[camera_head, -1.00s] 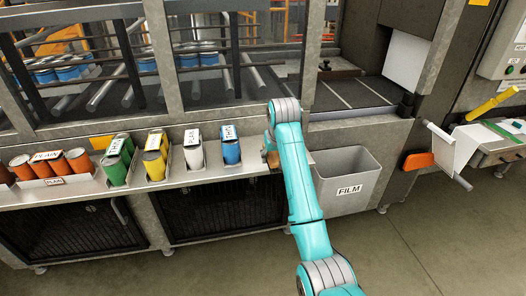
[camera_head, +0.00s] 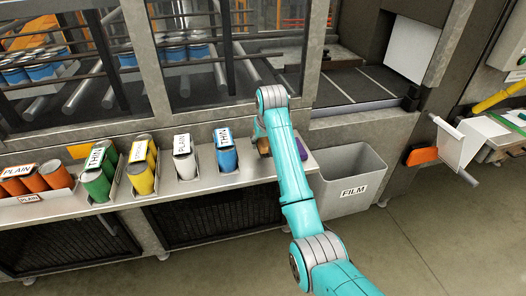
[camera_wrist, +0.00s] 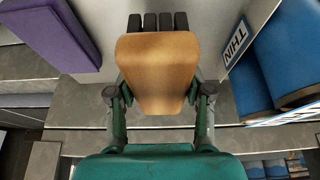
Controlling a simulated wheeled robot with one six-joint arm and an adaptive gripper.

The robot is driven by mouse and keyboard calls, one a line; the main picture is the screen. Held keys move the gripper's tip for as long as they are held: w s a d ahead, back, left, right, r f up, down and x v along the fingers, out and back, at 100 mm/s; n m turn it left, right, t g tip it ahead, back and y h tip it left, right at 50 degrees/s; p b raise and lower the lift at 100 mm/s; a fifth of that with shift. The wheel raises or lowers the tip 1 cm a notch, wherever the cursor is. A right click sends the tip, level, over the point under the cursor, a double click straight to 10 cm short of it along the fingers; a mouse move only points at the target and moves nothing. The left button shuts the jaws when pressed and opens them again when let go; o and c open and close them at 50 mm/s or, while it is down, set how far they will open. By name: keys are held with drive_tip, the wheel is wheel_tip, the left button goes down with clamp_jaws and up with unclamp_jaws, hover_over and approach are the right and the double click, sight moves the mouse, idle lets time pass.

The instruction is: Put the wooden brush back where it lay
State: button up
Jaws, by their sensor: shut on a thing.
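The wooden brush (camera_wrist: 155,70) is a tan block with dark bristles pointing to the top of the wrist view. My gripper (camera_wrist: 158,93) is shut on its sides, one finger at each edge. In the head view the brush (camera_head: 263,146) shows only partly, beside my teal arm. It is at the right part of the metal shelf (camera_head: 245,182), between the blue cans and a purple block. I cannot tell whether the bristles touch the shelf.
Blue cans labelled THIN (camera_head: 225,157) stand just left of the brush, and a purple block (camera_wrist: 58,33) lies on its other side. White, yellow, green and orange cans line the shelf further left. A grey FILM bin (camera_head: 347,180) stands right of the shelf.

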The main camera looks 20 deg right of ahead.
drive_tip(key=shift+f, duration=2.1)
drive_tip(key=shift+f, duration=0.1)
drive_tip(key=o, duration=1)
drive_tip(key=v, duration=1.2)
drive_tip(key=shift+s, duration=0.1)
